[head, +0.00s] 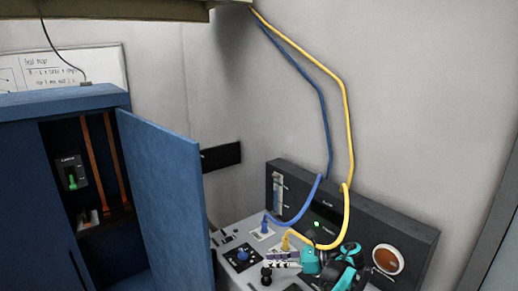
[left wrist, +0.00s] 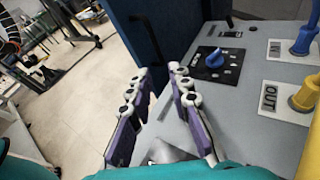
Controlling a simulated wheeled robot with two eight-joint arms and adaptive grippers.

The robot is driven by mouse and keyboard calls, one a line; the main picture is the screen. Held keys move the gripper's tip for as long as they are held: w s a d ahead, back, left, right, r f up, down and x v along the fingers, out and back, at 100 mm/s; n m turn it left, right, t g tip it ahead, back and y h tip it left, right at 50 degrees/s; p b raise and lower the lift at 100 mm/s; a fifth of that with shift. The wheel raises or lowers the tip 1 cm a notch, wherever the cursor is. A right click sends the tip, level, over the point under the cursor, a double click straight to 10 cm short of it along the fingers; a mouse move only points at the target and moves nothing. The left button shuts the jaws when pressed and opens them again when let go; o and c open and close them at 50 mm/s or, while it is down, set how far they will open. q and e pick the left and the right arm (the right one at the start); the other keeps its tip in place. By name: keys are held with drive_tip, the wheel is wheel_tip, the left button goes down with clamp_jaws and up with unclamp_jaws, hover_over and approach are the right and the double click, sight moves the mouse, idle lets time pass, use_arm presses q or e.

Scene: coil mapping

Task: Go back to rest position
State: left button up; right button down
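My left gripper (head: 272,258) is low in the head view, over the front of the grey console (head: 228,238), with its teal wrist to the right. In the left wrist view its two purple-and-white fingers (left wrist: 160,76) stand apart with nothing between them. The gripper is near a blue rotary knob (head: 243,253), which also shows in the left wrist view (left wrist: 215,59). A blue plug (head: 266,224) and a yellow plug (head: 286,241), each with a cable, stand in the console and are apart from the fingers. My right gripper is not in view.
An open blue cabinet door (head: 165,200) stands left of the console, close to the fingers. The blue cable (head: 324,110) and yellow cable (head: 347,110) hang down to the console. A dark upright panel (head: 290,190) backs it. Open floor (left wrist: 75,80) shows left in the wrist view.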

use_arm(q)
drive_tip(key=s+a+r+n+h, duration=0.3)
drive_tip(key=s+a+n+h, duration=0.15)
drive_tip(key=a, duration=0.55)
drive_tip(key=s+a+r+n+h, duration=0.3)
drive_tip(key=s+a+r+n, duration=0.15)
drive_tip(key=a, duration=0.55)
drive_tip(key=s+a+f+n+t+h, duration=0.1)
drive_tip(key=s+f+n+h, duration=0.2)
drive_tip(key=s+n, duration=0.3)
drive_tip(key=s+a+f+n+t+h, duration=0.2)
drive_tip(key=s+f+n, duration=0.3)
drive_tip(key=s, duration=1.1)
drive_tip(key=n+h, duration=0.1)
drive_tip(key=n, duration=0.1)
drive_tip(key=shift+a+f+n, duration=0.2)
drive_tip(key=shift+f+n, duration=0.1)
drive_tip(key=shift+f, duration=0.1)
drive_tip(key=shift+a+h, duration=0.1)
drive_tip(key=shift+h, duration=0.15)
